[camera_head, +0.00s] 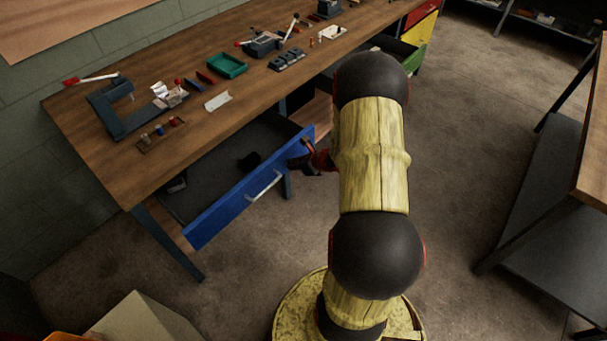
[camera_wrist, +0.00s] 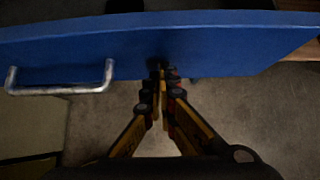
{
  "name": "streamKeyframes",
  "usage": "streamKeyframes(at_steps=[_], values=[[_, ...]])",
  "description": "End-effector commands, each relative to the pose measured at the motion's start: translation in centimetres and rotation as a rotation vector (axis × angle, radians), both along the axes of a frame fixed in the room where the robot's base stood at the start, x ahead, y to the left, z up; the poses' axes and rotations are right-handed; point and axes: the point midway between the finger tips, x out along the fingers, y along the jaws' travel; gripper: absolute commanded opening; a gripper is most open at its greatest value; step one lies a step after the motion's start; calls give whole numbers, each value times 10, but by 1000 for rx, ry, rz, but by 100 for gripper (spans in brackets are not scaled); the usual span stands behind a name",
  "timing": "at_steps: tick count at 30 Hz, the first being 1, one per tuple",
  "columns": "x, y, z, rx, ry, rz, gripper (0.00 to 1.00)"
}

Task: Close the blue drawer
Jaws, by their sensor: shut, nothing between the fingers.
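The blue drawer (camera_head: 235,198) is pulled out from under the wooden workbench, and its dark inside shows. A silver bar handle (camera_head: 263,186) is on its front. My gripper (camera_head: 308,160) is at the right end of the drawer front, partly hidden by my arm. In the wrist view the blue front (camera_wrist: 210,45) spans the top of the picture, and its handle (camera_wrist: 62,88) is at left. The fingertips of my gripper (camera_wrist: 161,68) are together, with nothing between them, at the lower edge of the front. I cannot tell whether they touch it.
The workbench (camera_head: 180,150) carries a blue-grey clamp frame (camera_head: 118,108), a green tray (camera_head: 227,66) and several tools. A dark object (camera_head: 249,161) lies in the drawer. Another bench (camera_head: 545,200) stands at right. The floor (camera_head: 465,130) between the benches is clear.

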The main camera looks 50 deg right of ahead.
Motion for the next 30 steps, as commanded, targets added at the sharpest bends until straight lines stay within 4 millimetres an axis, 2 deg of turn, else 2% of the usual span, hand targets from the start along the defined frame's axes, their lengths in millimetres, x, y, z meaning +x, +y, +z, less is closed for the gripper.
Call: streamKeyframes(at_steps=[1, 9, 18, 24, 30], values=[[17, 2, -2, -1, -3, 7, 0], [92, 5, -1, -1, -2, 6, 0], [161, 7, 0, -1, -2, 4, 0], [189, 7, 0, 0, -1, 1, 0], [202, 7, 0, 1, 0, 1, 0]])
